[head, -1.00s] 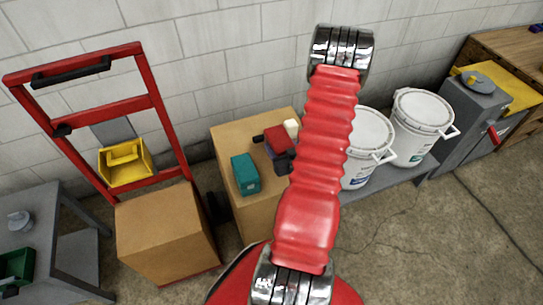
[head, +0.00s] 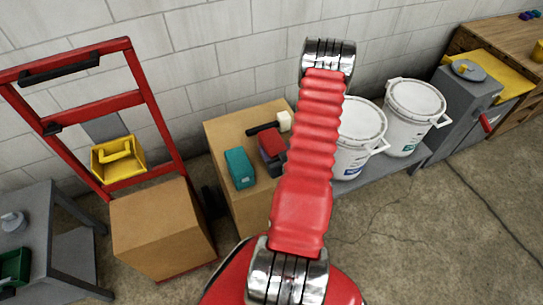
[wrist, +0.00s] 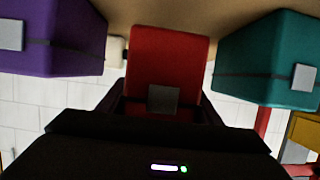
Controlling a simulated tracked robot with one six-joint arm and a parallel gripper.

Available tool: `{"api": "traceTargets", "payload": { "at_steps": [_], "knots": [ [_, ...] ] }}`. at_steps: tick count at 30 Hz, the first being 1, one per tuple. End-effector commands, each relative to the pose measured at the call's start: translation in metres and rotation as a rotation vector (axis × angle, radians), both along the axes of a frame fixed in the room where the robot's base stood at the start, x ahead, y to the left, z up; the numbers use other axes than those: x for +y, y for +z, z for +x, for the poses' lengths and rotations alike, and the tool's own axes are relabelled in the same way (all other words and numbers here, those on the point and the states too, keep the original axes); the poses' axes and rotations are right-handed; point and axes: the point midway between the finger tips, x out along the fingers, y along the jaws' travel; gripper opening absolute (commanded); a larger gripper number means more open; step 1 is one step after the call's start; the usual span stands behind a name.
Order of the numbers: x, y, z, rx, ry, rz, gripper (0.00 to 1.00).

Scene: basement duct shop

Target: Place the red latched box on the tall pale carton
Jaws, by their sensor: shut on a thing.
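The tall pale carton (head: 233,190) stands against the wall, left of the white buckets. The red latched box (head: 271,143) is over its top, partly hidden by my arm. In the wrist view the red box (wrist: 165,55), with a grey latch, sits between my dark fingers, and my gripper (wrist: 160,112) is shut on it. A teal box (head: 240,168) stands on the carton to the left; it is on the right in the wrist view (wrist: 270,58). A purple box (wrist: 60,42) is on the other side there. I cannot tell whether the red box touches the carton.
A black-handled mallet (head: 284,121) lies on the carton behind the red box. A red hand truck (head: 150,105) with a brown carton (head: 160,230) and yellow bin (head: 118,160) stands left. White buckets (head: 412,115) stand on a low grey bench at right.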

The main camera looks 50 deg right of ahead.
Motion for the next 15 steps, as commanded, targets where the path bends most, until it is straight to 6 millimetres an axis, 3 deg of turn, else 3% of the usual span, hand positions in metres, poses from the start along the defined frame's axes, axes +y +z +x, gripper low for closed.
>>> {"api": "traceTargets", "payload": {
  "at_steps": [9,15],
  "knots": [
    [0.0,-0.031,0.0,0.0,-0.001,0.0,0.26],
    [-0.001,-0.038,0.0,-0.002,-0.001,-0.001,0.26]
  ]
}}
